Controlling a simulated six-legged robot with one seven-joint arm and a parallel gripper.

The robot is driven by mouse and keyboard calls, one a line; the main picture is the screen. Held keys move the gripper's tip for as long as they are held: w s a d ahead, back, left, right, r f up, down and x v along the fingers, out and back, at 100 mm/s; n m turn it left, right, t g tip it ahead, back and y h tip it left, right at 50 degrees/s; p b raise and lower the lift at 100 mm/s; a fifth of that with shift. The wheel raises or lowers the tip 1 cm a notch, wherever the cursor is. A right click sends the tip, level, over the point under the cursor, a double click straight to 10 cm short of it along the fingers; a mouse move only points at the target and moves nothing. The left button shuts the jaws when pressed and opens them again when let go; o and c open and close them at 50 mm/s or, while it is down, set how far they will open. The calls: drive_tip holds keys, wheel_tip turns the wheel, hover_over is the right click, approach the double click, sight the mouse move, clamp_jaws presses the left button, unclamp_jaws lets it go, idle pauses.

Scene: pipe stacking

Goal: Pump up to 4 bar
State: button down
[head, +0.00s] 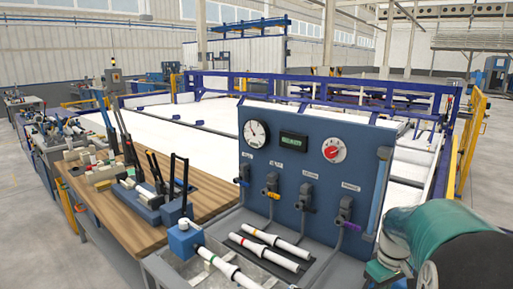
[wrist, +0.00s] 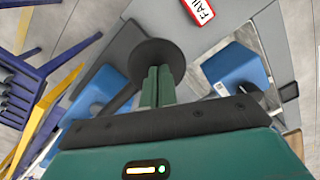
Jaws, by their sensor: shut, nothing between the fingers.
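The blue test panel (head: 318,165) carries a round white dial gauge (head: 256,133), a dark digital display (head: 293,141) and a red knob (head: 334,150). The gauge needle and the display digits are too small to read. A blue pump box (head: 184,240) with an upright black lever stands left of the pipes. My gripper (wrist: 158,86) shows its green fingers together in the wrist view, empty, close to a dark round disc (wrist: 158,60). I cannot tell whether they touch. A blue box (wrist: 236,70) with a dark rod is to the right there.
Valves with blue (head: 243,182), orange (head: 270,194) and purple (head: 307,209) levers line the panel. White banded pipes (head: 266,250) lie before it. A wooden bench (head: 115,207) with tools is at left. A red-and-white FAIL label (wrist: 202,10) shows in the wrist view.

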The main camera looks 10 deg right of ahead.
drive_tip(key=shift+f, duration=1.25)
drive_tip(key=r, duration=0.8)
drive_tip(key=shift+s+a+r, duration=0.25)
drive_tip(key=shift+a+r, duration=0.05)
drive_tip(key=shift+r, duration=0.1)
wheel_tip(320, 180, up, 6)
